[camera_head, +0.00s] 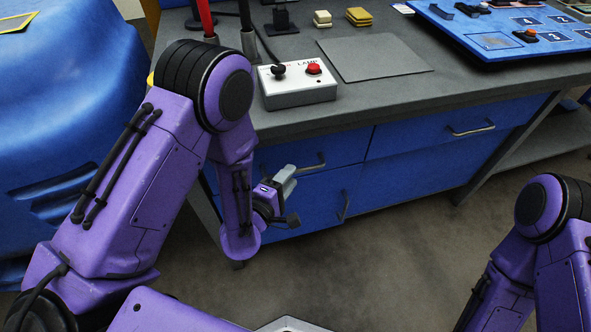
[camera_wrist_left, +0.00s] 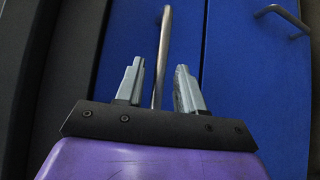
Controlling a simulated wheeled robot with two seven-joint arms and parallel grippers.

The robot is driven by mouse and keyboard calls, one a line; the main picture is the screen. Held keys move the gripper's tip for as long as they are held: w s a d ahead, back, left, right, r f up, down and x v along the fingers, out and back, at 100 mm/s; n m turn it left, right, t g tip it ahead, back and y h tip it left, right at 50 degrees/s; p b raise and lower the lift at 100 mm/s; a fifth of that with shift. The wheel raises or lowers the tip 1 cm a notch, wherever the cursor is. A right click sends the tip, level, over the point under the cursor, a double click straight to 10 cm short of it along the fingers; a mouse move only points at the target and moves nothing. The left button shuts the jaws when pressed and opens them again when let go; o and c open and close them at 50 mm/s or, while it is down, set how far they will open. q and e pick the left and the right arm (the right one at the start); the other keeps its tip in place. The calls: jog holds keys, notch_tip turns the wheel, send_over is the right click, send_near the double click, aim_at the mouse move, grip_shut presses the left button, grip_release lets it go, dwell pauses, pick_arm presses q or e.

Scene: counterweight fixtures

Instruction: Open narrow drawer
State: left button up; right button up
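The narrow drawer (camera_head: 333,152) is the smaller blue front at the upper left of the bench, and it looks shut. Its metal bar handle (camera_head: 307,164) lies above my left gripper (camera_head: 290,197) in the head view. In the left wrist view, the handle (camera_wrist_left: 163,55) runs lengthwise in the gap between the two grey fingers of the left gripper (camera_wrist_left: 158,85). These fingers are open, with space on both sides of the bar. I cannot tell whether the bar lies between the fingertips or just beyond them. My right gripper is out of frame.
Below the narrow drawer is a blue door with an upright handle (camera_head: 343,205). A wide drawer with a handle (camera_head: 471,131) is to the right. A lamp switch box (camera_head: 298,88) and a grey mat (camera_head: 375,59) are on the worktop (camera_head: 430,90). Floor in front is clear.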

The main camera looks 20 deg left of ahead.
pick_arm(q)
jog(key=shift+x, duration=1.95)
grip_shut()
jog(key=shift+d, duration=0.1)
